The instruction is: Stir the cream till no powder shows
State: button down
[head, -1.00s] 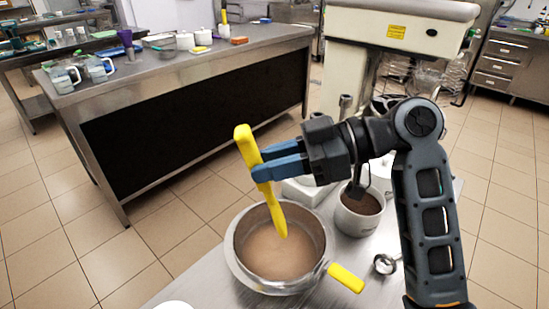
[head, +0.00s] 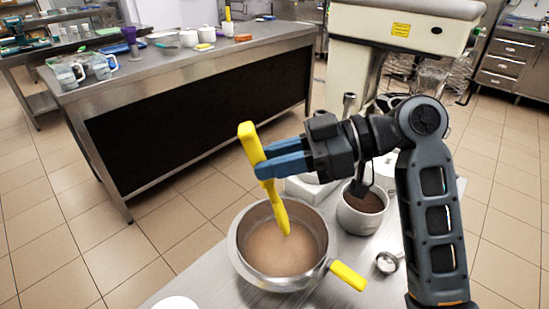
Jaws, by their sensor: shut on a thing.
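My gripper (head: 270,168) is shut on a yellow spatula (head: 252,143) and holds it tilted over a metal pot (head: 238,262). The spatula's lower end reaches down into the light brown cream (head: 280,250), and its tip appears to be in the cream. The cream looks evenly brown, and I see no clear patch of powder on it. The pot has a yellow handle (head: 347,275) pointing to the lower right and stands on a steel table.
A white container of dark brown powder (head: 352,216) stands right of the pot, near my arm. A small metal scoop (head: 387,262) lies on the steel table (head: 335,296). A white round thing (head: 178,303) shows at the bottom edge. A long counter (head: 200,62) stands behind.

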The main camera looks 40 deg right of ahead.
aim_at(256, 137)
jog(key=shift+r+p, duration=1.75)
jog(key=shift+r, duration=0.8)
jog(key=shift+a, duration=0.1)
